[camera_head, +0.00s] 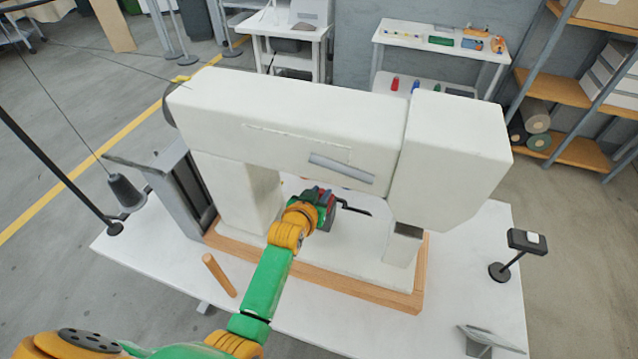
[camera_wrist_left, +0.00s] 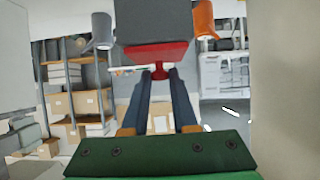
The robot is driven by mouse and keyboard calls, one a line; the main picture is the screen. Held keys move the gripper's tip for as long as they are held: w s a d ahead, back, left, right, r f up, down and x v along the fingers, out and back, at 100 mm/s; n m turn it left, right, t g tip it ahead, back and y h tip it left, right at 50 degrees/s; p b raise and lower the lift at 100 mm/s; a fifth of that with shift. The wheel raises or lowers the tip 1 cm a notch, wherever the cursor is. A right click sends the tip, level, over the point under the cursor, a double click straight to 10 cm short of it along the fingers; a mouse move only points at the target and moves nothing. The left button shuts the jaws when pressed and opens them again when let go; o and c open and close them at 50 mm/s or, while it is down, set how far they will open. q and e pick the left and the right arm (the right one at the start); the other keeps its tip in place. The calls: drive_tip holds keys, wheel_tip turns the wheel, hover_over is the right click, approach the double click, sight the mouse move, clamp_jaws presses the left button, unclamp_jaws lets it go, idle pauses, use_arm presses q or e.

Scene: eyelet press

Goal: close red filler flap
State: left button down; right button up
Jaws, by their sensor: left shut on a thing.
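The red filler flap (camera_wrist_left: 155,55) shows in the left wrist view as a red plate at the lower edge of a dark grey block (camera_wrist_left: 155,18). A small red knob (camera_wrist_left: 158,73) hangs below it. My left gripper (camera_wrist_left: 158,80) has its two dark fingers shut on this knob. In the head view my left gripper (camera_head: 326,196) reaches under the arm of the white press (camera_head: 290,118), and the flap is mostly hidden there. How far the flap stands open I cannot tell. My right gripper is not in view.
The press stands on a wooden base (camera_head: 350,284) on a white table (camera_head: 480,290). A black stand (camera_head: 500,271) is at the right. The press's white column and head flank my left gripper closely.

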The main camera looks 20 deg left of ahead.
use_arm(q)
drive_tip(key=shift+w+f+g, duration=0.1)
drive_tip(key=shift+f+g, duration=0.05)
drive_tip(key=shift+g, duration=0.35)
drive_tip(key=shift+f, duration=0.1)
drive_tip(key=c, duration=0.7)
unclamp_jaws()
drive_tip(key=shift+w, duration=0.1)
drive_tip(key=shift+s+r, duration=0.2)
drive_tip(key=shift+s, duration=0.05)
drive_tip(key=v, duration=0.6)
drive_tip(key=shift+s+r, duration=0.15)
drive_tip(key=shift+s, duration=0.05)
